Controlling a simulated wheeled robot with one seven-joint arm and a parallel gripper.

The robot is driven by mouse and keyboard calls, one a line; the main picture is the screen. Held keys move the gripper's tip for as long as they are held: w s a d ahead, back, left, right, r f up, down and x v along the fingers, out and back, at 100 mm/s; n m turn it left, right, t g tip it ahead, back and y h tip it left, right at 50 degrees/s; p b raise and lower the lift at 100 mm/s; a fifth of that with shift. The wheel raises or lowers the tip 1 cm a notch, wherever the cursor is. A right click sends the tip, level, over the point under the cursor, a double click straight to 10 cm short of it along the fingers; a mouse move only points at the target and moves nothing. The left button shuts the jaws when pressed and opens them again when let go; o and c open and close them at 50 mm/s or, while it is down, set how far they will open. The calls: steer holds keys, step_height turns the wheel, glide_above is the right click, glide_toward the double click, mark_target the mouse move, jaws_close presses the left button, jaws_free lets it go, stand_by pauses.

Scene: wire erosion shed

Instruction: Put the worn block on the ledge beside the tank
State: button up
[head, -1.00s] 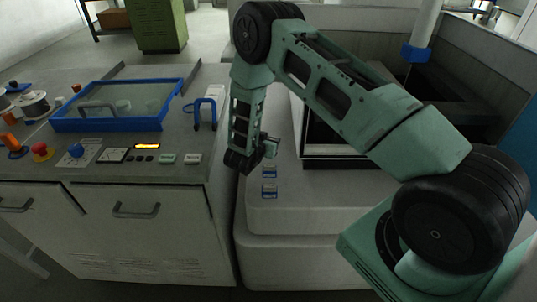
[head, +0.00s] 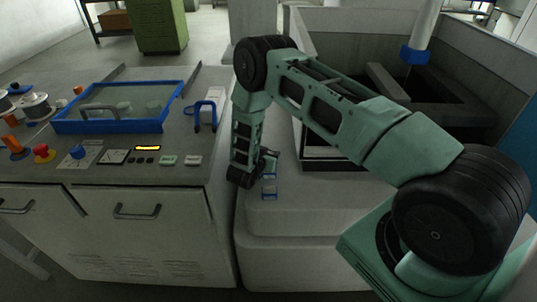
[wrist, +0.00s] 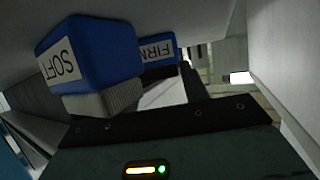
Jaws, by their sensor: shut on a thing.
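My gripper (head: 267,161) hangs low over the front left part of the pale ledge (head: 310,213) beside the tank (head: 440,118). A blue block labelled SOFT (wrist: 88,52), with a grey ribbed part, shows close in the wrist view.
A console (head: 120,190) with a blue-framed lid (head: 110,125), knobs and buttons stands left, across a narrow gap from the ledge. The tank's walls rise behind the ledge. The ledge's front right part is clear.

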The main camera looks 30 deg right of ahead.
steer(key=shift+s+f, duration=0.25)
steer(key=shift+f, duration=0.35)
steer(key=o, duration=1)
steer(key=shift+f+b, duration=0.1)
steer(key=shift+b, duration=0.2)
steer(key=shift+w+r+p, duration=0.15)
steer(key=shift+r+p, duration=0.5)
steer(key=shift+p, duration=0.05)
steer(key=b+v, duration=0.2)
steer(key=v, duration=1)
steer(key=shift+w+r, duration=0.1)
steer(key=shift+w, duration=0.05)
